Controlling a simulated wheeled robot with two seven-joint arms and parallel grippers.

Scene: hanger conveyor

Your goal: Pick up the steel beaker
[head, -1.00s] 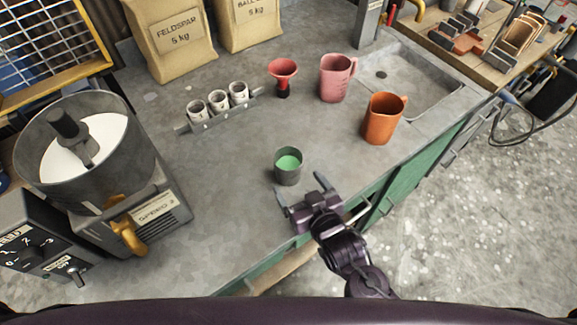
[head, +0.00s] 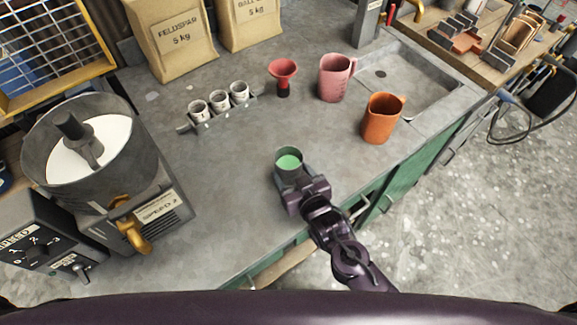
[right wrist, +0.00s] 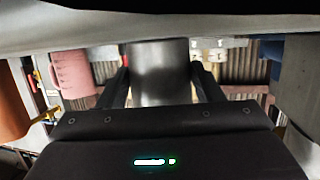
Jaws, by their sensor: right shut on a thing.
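The steel beaker (head: 289,160) is a small grey cup with green contents, upright on the grey bench. My right gripper (head: 290,180) is around it from the near side, shut on it. In the right wrist view the beaker (right wrist: 160,72) sits between the two dark fingers (right wrist: 160,85), which press against its sides. Its lower part is hidden in the head view by the gripper. I cannot tell whether it is clear of the bench. My left gripper is not in view.
An orange jug (head: 382,118) and a pink jug (head: 336,78) stand right of and behind the beaker. A red funnel (head: 284,72) and a rack of white cups (head: 220,105) are behind it. A mixer (head: 90,150) stands at left. The bench (head: 215,190) between is clear.

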